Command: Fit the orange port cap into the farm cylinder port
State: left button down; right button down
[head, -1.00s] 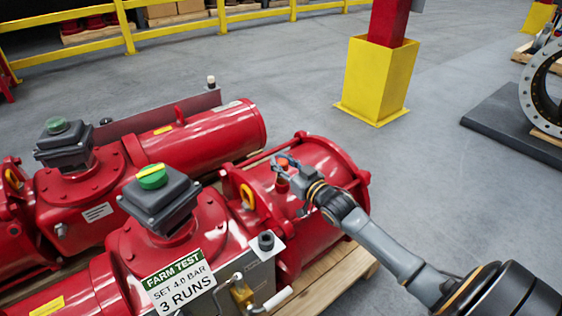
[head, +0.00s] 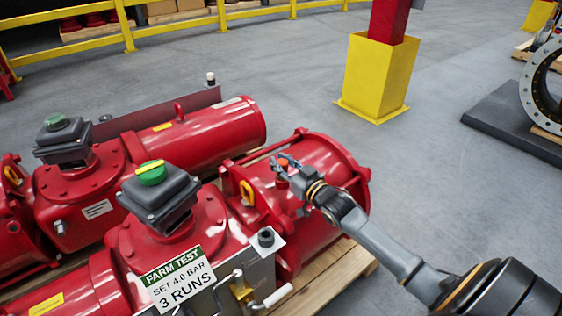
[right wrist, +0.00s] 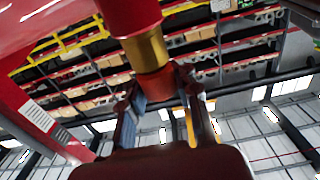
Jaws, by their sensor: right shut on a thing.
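The farm cylinder (head: 322,165) is the red drum at the right end of the near actuator, which bears the FARM TEST sign (head: 178,278). My right gripper (head: 286,170) is over its upper side, shut on the small orange port cap (head: 283,161). In the right wrist view the orange cap (right wrist: 156,86) sits between the fingers of my right gripper (right wrist: 158,95). A brass piece (right wrist: 147,50) meets the cap, and a red round part (right wrist: 130,14) is beyond it. I cannot tell how deep the cap sits. My left gripper is not in view.
A second red actuator (head: 205,130) lies behind, left of the cylinder. A green-topped box (head: 152,173) stands on the near actuator. A wooden pallet (head: 335,275) is underneath. A yellow post base (head: 376,80) stands behind; the floor (head: 440,170) to the right is clear.

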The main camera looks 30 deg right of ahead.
jog(key=shift+f, duration=0.15)
jog(key=c, duration=0.9)
grip_release()
jog(key=shift+s, duration=0.1)
jog(key=shift+s+f, duration=0.1)
jog(key=shift+s, duration=0.15)
jog(key=s, duration=1.1)
jog(key=shift+s+d, duration=0.15)
jog(key=shift+d, duration=0.3)
